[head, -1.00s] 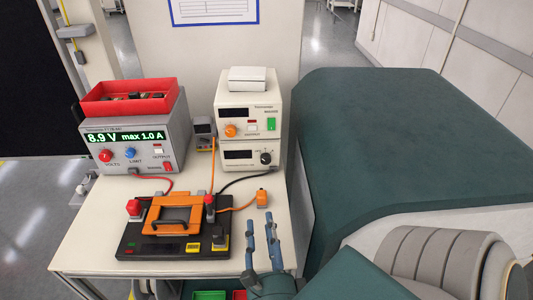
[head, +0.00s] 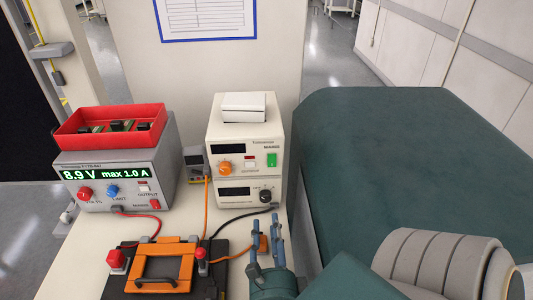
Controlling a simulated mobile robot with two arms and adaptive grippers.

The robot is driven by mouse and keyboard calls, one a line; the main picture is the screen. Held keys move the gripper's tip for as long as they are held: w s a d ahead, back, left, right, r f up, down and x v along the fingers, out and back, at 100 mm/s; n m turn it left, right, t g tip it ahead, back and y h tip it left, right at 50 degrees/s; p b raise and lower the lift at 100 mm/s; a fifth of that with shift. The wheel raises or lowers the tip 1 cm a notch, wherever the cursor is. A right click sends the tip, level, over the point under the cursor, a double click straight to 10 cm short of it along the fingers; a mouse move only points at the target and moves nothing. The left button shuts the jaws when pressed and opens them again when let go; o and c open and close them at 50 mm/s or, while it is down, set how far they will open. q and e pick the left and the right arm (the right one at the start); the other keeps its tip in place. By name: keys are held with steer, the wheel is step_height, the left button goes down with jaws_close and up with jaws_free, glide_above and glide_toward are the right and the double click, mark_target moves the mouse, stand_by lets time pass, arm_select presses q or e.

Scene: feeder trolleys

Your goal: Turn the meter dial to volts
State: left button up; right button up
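The meter (head: 235,192) is the lower cream box of a two-box stack at the back of the bench. It has a dark, blank display and a round black dial (head: 265,196) at its right with small marks around it. I cannot read the dial's setting. My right gripper (head: 267,246) is in front of and below the dial. Its two blue fingers stand apart, pointing up and away, with nothing held between them. The fingertips come just below the dial in the picture; I see no contact. My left gripper is not in view.
A cream instrument (head: 232,133) with an orange knob sits on the meter. A grey supply (head: 110,175) reading 8.9 V, carrying a red tray (head: 75,142), stands left. An orange-framed fixture (head: 150,283) and cables lie in front.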

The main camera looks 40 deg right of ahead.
mark_target(266, 200)
steer(key=p+x, duration=0.1)
steer(key=x, duration=0.5)
steer(key=shift+w+d+r+p, duration=0.1)
steer(key=shift+w+d+p, duration=0.1)
steer(key=shift+p, duration=0.2)
steer(key=shift+w+d, duration=0.2)
steer(key=shift+w, duration=0.1)
steer(key=shift+w+d, duration=0.25)
steer(key=shift+w, duration=0.05)
steer(key=shift+c, duration=0.3)
